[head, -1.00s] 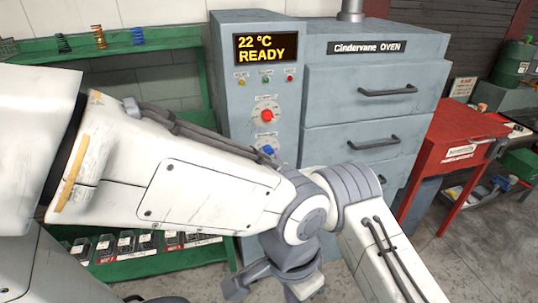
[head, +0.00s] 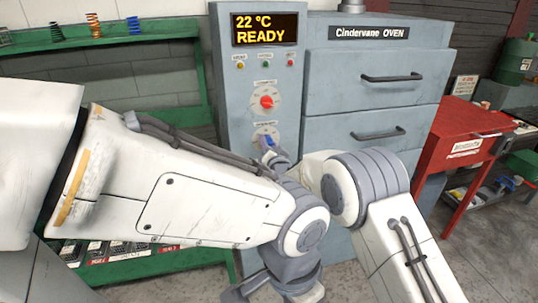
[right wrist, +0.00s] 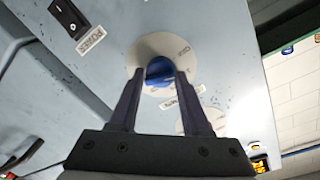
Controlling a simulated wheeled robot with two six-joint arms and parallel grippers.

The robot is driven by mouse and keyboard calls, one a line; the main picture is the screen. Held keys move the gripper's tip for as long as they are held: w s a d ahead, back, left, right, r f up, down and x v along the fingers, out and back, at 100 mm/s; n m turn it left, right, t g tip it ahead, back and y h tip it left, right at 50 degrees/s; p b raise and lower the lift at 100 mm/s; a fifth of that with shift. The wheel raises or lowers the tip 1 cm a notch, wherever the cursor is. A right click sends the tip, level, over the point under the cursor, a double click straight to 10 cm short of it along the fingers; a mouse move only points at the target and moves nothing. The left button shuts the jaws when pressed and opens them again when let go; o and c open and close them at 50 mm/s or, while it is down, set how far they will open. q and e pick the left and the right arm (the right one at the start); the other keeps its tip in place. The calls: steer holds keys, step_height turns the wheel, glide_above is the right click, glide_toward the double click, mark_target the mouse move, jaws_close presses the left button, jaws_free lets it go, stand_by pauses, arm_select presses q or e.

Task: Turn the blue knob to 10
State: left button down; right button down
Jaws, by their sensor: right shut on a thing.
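The blue knob (head: 264,140) sits on a pale round dial low on the oven's grey control panel, below a red knob. In the right wrist view the blue knob (right wrist: 160,70) is between the two dark fingers of my right gripper (right wrist: 159,77), which is shut on it. In the head view the right gripper (head: 273,150) is at the knob, partly hidden behind the white arm link in front. The dial's marks are too small to read, so the knob's setting cannot be told.
The red knob (head: 266,102) is just above. The panel display (head: 265,29) reads 22 °C READY. Oven drawers (head: 372,105) with dark handles are to the right, beside a red table (head: 462,150). A green shelf (head: 110,40) holds springs at left. A rocker switch (right wrist: 69,17) shows in the wrist view.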

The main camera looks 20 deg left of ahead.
steer(key=shift+m+b, duration=2.1)
steer(key=shift+b, duration=0.4)
steer(key=shift+r, duration=0.1)
steer(key=shift+c, duration=2)
jaws_free()
